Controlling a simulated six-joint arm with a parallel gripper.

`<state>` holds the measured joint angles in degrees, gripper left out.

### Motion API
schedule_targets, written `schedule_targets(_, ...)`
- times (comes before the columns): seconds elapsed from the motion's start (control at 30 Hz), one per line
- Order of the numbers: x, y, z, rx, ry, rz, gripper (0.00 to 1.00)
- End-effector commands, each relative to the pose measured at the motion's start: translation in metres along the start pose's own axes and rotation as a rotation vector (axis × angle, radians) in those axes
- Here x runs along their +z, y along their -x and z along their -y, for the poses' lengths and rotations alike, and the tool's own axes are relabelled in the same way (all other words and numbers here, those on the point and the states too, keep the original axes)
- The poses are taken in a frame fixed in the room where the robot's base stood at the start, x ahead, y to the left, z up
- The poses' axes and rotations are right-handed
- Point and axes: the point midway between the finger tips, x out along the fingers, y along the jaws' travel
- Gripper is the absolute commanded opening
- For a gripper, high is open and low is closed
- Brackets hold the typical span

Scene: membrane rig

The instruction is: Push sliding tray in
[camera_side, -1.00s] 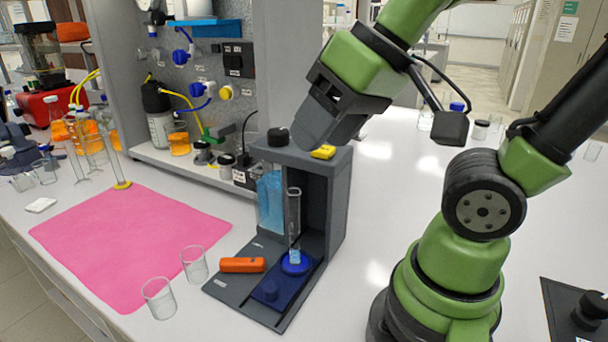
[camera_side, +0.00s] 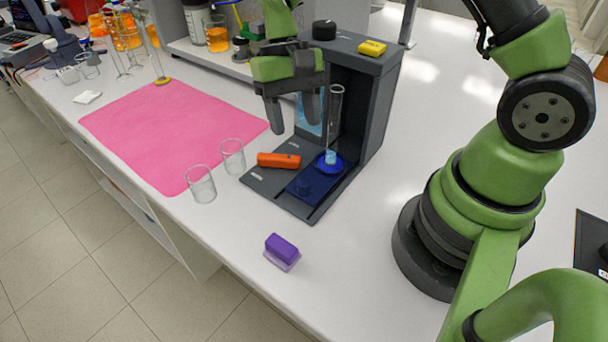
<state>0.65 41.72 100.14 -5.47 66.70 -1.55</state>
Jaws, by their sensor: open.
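The dark grey membrane rig (camera_side: 372,107) stands on the white bench. Its dark blue sliding tray (camera_side: 318,188) lies on the base, reaching forward out of the housing. A small blue knob (camera_side: 304,187) is at the tray's front end. A round blue holder (camera_side: 330,165) with an upright glass tube (camera_side: 335,110) sits farther back on the tray. My gripper (camera_side: 292,115) is open and empty, fingers pointing down. In the picture it is left of the tube and above the orange block, apart from the tray. It partly hides the bluish container (camera_side: 308,122) in the rig.
An orange block (camera_side: 279,160) lies on the rig base left of the tray. Two empty beakers (camera_side: 201,184) (camera_side: 232,157) stand left, beside a pink mat (camera_side: 170,130). A purple block (camera_side: 281,250) lies in front. A yellow piece (camera_side: 372,48) and black cap (camera_side: 324,29) are on top.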

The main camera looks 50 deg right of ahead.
Motion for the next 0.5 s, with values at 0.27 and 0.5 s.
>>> schedule_targets(0.27, -0.003, -0.025, -0.001, 0.012, -0.012, 0.035, 0.52)
schedule_targets(0.5, -0.001, -0.069, -0.001, 0.013, -0.013, 0.037, 0.52)
